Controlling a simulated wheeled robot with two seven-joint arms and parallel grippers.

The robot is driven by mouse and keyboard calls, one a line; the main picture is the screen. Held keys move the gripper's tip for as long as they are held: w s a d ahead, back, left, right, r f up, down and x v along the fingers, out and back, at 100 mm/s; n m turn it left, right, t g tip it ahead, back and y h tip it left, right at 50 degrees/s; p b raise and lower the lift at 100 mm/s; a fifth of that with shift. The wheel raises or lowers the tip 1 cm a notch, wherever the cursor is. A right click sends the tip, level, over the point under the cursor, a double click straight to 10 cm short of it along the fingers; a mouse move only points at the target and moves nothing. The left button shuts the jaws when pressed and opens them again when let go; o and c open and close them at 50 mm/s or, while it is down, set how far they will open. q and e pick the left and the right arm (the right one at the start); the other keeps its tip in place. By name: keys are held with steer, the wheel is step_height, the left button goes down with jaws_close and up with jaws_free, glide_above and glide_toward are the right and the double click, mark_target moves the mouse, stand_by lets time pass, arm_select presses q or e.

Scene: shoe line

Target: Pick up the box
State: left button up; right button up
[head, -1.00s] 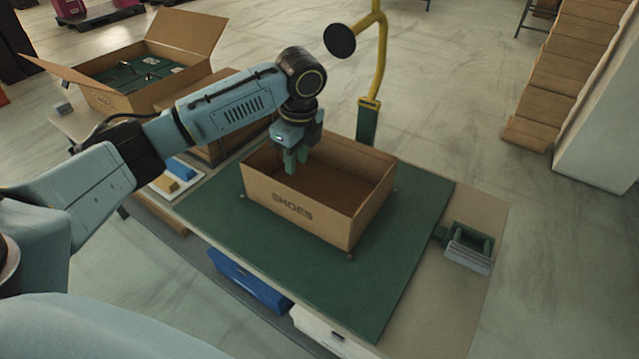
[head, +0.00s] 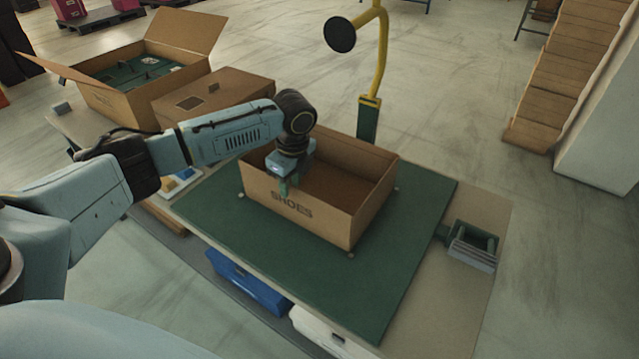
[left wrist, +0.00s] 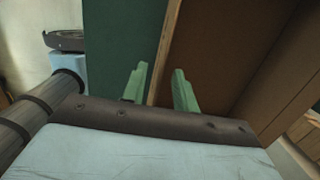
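An open brown cardboard box (head: 320,218) marked SHOES stands upright on a green mat (head: 410,240) on the table. It looks empty inside. My left gripper (head: 287,185) is at the front wall of the box, left of its middle, with the fingers pointing down. In the left wrist view the two green fingers (left wrist: 160,88) are apart, with the box wall (left wrist: 165,55) between them. One finger is over the mat side and the other over the inside of the box. The fingers do not look pressed on the wall. My right gripper is in neither view.
A closed brown box (head: 215,90) and an open carton (head: 125,100) with green contents stand at the back left. A yellow post (head: 381,60) with a black disc rises behind the box. A grey-green fixture (head: 472,245) sits at the right table edge. The mat's front is clear.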

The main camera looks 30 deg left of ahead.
arm_select(q)
steer(key=shift+a+f, duration=0.15)
steer(key=shift+f, duration=0.7)
steer(key=shift+c, duration=0.3)
jaws_close()
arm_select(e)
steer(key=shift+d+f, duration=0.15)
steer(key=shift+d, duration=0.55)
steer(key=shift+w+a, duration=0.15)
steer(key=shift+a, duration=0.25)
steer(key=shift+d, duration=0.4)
